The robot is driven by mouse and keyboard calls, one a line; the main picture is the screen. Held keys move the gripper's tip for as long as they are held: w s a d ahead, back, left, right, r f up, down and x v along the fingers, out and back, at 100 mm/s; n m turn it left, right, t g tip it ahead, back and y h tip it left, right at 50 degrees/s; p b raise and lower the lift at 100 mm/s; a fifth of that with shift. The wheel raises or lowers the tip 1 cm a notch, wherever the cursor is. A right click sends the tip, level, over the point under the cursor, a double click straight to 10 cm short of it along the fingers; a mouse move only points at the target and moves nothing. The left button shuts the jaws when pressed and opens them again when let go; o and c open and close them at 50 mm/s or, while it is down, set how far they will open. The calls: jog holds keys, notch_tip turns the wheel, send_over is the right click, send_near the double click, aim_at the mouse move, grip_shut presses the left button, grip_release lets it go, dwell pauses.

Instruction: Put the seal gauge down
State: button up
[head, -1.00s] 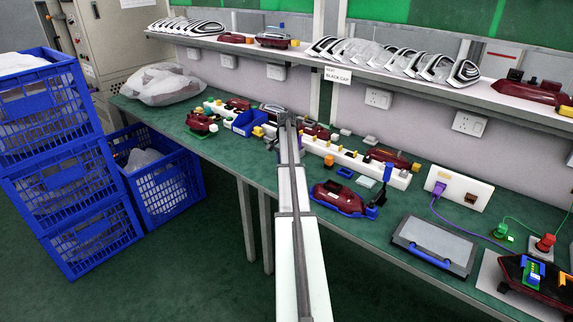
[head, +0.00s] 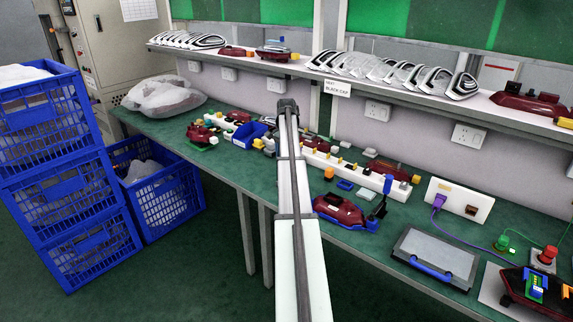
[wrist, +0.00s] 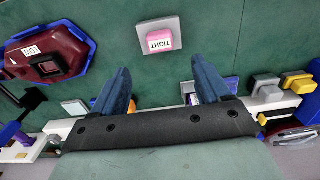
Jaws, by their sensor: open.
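A pink block marked TIGHT on a pale square plate (wrist: 159,37), which I take to be the seal gauge, lies on the green bench top in the wrist view. My gripper (wrist: 160,68) is open, its two blue fingers spread apart. The block appears beyond the fingertips, roughly midway between them, and apart from both.
A dark red lamp in a blue holder (head: 343,210) sits right of my arm. A white strip with several small parts (head: 350,165) runs along the bench. A blue bin (head: 249,134) is left of my gripper. A grey case (head: 436,255) lies at right.

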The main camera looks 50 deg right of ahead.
jog(key=shift+r, duration=0.75)
